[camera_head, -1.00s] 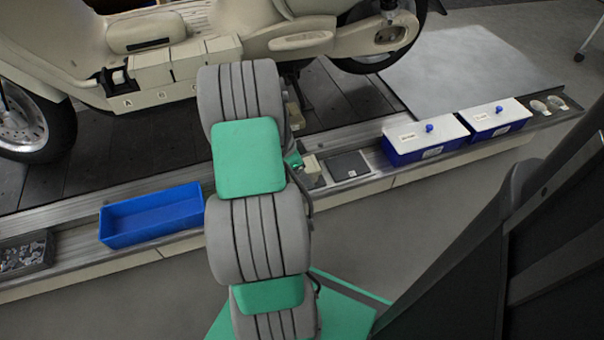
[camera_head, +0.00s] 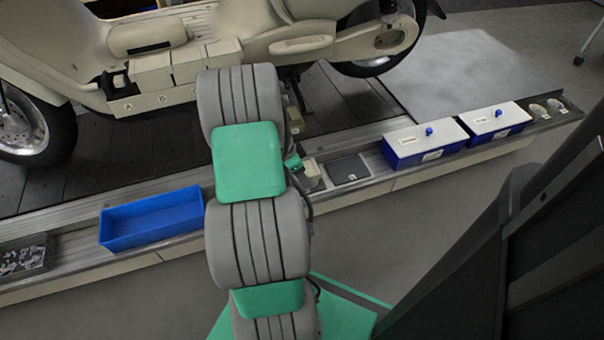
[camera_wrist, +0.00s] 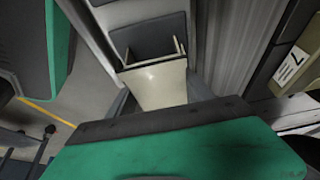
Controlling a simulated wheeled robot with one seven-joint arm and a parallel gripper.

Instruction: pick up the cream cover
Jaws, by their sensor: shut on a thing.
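The cream cover (camera_wrist: 155,86) is a pale box-like piece in the middle of the wrist view. My gripper (camera_wrist: 162,98) is shut on it, with dark fingers at its two sides; the green and black gripper body hides its near end. In the head view a small cream piece (camera_head: 311,171) shows just right of my arm, by the rail. My gripper is mostly hidden there behind my grey and green arm. I cannot tell whether the cover is clear of the surface below.
A dark grey compartment (camera_wrist: 149,38) lies just beyond the cover. Along the rail are an empty blue bin (camera_head: 150,220), a dark square plate (camera_head: 347,169) and two blue boxes with white lids (camera_head: 425,137) (camera_head: 494,116). A cream scooter (camera_head: 230,60) stands behind.

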